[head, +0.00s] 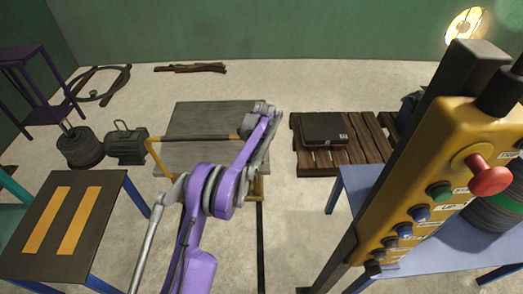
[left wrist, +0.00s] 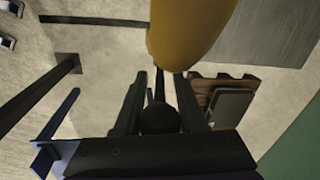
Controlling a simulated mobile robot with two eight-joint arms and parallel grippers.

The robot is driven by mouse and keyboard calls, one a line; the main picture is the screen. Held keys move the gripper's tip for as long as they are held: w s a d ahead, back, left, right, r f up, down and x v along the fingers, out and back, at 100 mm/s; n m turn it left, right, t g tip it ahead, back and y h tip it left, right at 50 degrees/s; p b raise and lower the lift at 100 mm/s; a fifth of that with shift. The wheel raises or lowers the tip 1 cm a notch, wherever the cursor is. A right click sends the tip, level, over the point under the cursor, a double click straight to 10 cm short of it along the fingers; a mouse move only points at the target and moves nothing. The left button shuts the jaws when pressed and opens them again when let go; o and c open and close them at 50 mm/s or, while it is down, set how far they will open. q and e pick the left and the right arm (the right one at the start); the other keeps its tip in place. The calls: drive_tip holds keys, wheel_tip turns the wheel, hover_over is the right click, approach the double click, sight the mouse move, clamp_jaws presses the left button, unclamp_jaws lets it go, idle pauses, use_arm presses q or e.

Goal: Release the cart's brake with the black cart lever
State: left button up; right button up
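In the left wrist view the black cart lever (left wrist: 158,118) has a round knob between the two fingers of my left gripper (left wrist: 160,76). The knob fills the gap and seems to touch both fingers. Its thin stem runs toward a large yellow part. In the head view the cart (head: 205,122) has a grey flat top and a yellow tube handle. My purple left arm reaches over its right side and hides the lever and gripper there. My right gripper is in neither view.
A yellow control box (head: 437,180) with a red knob and several buttons hangs at the right by a dark post. A wooden pallet (head: 368,140) carries a dark case (head: 325,128). A striped table (head: 105,225) stands left. Bare floor lies between the cart and pallet.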

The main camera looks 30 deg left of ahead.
use_arm(q)
clamp_jaws()
idle(1.0)
